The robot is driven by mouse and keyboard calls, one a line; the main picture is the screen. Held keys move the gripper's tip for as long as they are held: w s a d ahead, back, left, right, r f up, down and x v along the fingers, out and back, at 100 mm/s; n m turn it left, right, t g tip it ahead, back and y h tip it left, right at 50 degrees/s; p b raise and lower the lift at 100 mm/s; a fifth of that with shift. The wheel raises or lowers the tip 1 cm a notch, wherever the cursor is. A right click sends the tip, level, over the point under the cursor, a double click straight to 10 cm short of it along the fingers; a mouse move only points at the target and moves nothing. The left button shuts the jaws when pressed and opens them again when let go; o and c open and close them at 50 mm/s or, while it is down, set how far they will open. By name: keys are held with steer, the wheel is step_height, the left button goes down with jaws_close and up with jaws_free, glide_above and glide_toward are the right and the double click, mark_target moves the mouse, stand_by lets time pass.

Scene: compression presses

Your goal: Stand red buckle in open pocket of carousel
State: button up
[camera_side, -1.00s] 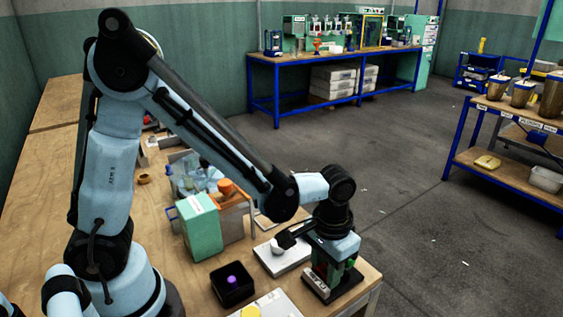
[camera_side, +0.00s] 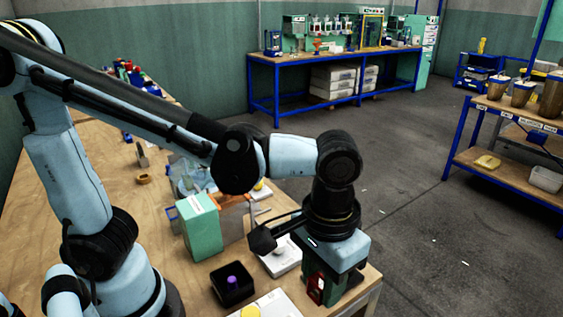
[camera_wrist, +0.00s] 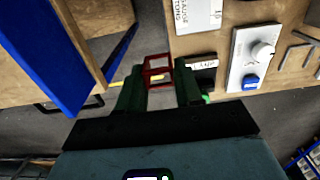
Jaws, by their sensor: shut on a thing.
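The red buckle, a small open frame with a crossbar, is held between the two green fingers of my gripper (camera_wrist: 159,88) in the wrist view; its red frame (camera_wrist: 158,70) sticks out past the fingertips. In the side view my gripper (camera_side: 325,287) points down at the bench's near right corner, and the buckle (camera_side: 316,290) shows as red at its fingers. In the wrist view a dark holder with a white label (camera_wrist: 203,64) lies just right of the buckle. I cannot clearly pick out the carousel or its open pocket in either view.
A white plate with a white knob (camera_wrist: 254,62) and a blue piece lies beside the holder. A black box with a purple piece (camera_side: 232,285) and a green box (camera_side: 200,226) stand left of my gripper. Floor shows past the bench edge.

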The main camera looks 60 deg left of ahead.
steer(key=shift+r, duration=0.2)
steer(key=w+a+r+n, duration=0.1)
steer(key=w+a+n, duration=0.55)
steer(key=a, duration=0.45)
steer(key=w+a+n, duration=0.5)
steer(key=w+a, duration=0.2)
steer(key=a, duration=0.4)
steer(key=s+a+n, duration=0.2)
steer(key=a+n, duration=0.4)
steer(key=a, duration=1.3)
steer(key=shift+n, duration=0.25)
steer(key=s+a+f, duration=0.1)
steer(key=a+f, duration=0.1)
steer(key=a, duration=0.1)
steer(key=s+a+f, duration=0.1)
steer(key=a+f, duration=0.1)
steer(key=a, duration=0.2)
steer(key=a+f, duration=0.2)
steer(key=a, duration=0.2)
steer(key=shift+s+a+f, duration=0.2)
steer(key=shift+s+a, duration=0.05)
steer(key=shift+s, duration=0.15)
steer(key=shift+s+a+f, duration=0.1)
steer(key=shift+a+f, duration=0.25)
steer(key=shift+f, duration=1.9)
